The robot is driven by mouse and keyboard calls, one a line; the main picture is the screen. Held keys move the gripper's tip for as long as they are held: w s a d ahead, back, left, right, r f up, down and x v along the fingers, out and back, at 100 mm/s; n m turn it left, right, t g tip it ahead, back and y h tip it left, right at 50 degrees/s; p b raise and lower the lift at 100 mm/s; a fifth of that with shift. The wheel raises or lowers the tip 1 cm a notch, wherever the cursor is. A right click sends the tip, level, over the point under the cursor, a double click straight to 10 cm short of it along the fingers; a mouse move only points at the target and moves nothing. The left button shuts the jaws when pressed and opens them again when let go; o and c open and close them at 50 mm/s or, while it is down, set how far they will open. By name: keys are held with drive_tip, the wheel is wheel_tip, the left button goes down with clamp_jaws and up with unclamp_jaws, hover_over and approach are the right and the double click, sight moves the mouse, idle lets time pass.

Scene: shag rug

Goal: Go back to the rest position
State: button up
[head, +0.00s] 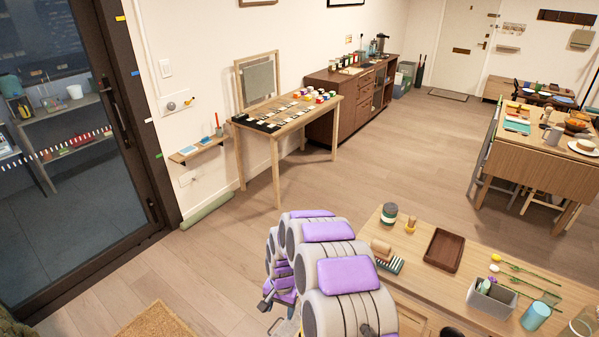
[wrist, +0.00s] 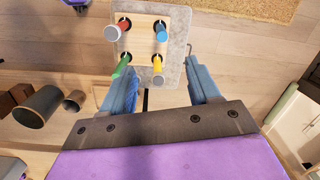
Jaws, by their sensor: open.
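My gripper (wrist: 160,78) shows in the wrist view with its two blue fingers spread apart. It is open and nothing is held between the fingers. Beyond the fingertips lies a light wooden peg board (wrist: 143,38) on a grey base, with red, blue, green and yellow pegs standing in it. The yellow peg (wrist: 157,70) appears nearest the gap between the fingers. In the head view my grey and purple arm fills the lower middle, and the gripper's fingers cannot be made out clearly there.
A low wooden table (head: 405,262) with a brown tray (head: 444,250) and several small items stands right of my arm. A small table (head: 290,115) stands by the wall, and a glass door (head: 75,150) at left. Wood floor (head: 380,165) between the tables is clear.

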drive_tip(key=s+d+r+n, duration=0.1)
drive_tip(key=s+d+r, duration=0.35)
drive_tip(key=r, duration=0.35)
drive_tip(key=s+d+r+n+b, duration=0.1)
drive_tip(key=s+d+r, duration=0.2)
drive_tip(key=s+r, duration=0.35)
drive_tip(key=s+d+r+n, duration=0.1)
drive_tip(key=s+d+r, duration=0.3)
drive_tip(key=r, duration=0.5)
drive_tip(key=s+d+r, duration=0.1)
drive_tip(key=s+d, duration=0.1)
drive_tip(key=s, duration=0.5)
drive_tip(key=s+d+r, duration=0.2)
drive_tip(key=s+d, duration=0.1)
drive_tip(key=s, duration=0.4)
drive_tip(key=s+d+r+n+g+h+b, duration=0.1)
drive_tip(key=s+d+r, duration=0.1)
drive_tip(key=s, duration=0.5)
drive_tip(key=shift+s+d, duration=0.35)
